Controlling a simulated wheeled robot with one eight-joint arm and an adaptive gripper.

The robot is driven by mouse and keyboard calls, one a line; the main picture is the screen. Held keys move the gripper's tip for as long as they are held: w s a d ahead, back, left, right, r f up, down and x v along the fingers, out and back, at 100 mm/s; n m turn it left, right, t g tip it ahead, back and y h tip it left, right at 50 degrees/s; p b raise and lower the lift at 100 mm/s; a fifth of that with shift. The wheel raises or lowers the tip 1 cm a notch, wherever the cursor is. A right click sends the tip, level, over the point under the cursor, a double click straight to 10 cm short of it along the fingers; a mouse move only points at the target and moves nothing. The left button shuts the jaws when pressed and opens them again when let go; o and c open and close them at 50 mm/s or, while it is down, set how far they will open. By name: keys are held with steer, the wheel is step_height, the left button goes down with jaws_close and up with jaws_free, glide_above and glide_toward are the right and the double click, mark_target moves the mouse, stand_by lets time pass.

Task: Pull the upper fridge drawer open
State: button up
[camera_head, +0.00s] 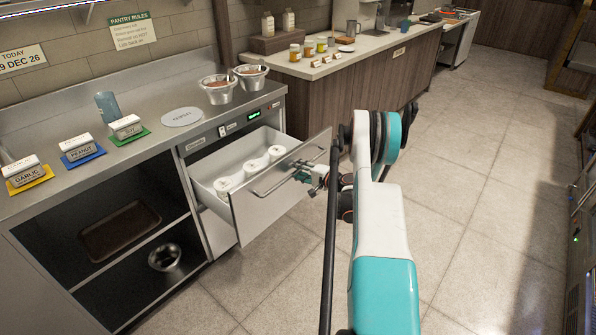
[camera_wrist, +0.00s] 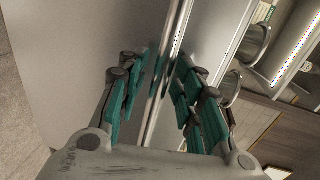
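The upper fridge drawer (camera_head: 270,205) stands pulled well out from the steel counter, with several white round-lidded containers (camera_head: 256,164) inside. Its bar handle (camera_head: 275,184) runs along the front face. My gripper (camera_head: 309,174) is at the right part of this handle. In the wrist view the handle bar (camera_wrist: 172,60) passes between the two teal-padded fingers (camera_wrist: 162,75). The fingers are spread, with a visible gap to the bar on the left side; contact on the right side is hard to tell. The drawer front (camera_wrist: 75,60) fills much of that view.
A lower drawer front (camera_head: 216,232) sits below. The counter holds labelled blocks on coloured mats (camera_head: 82,152), a blue bottle (camera_head: 107,106) and two steel tubs (camera_head: 217,88). Open shelves (camera_head: 130,245) lie to the left. The floor (camera_head: 450,220) to the right is clear.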

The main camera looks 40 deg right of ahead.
steer(key=a+v, duration=0.1)
steer(key=v, duration=1.1)
steer(key=shift+d, duration=0.5)
steer(key=shift+w+r, duration=0.1)
steer(key=shift+w, duration=0.05)
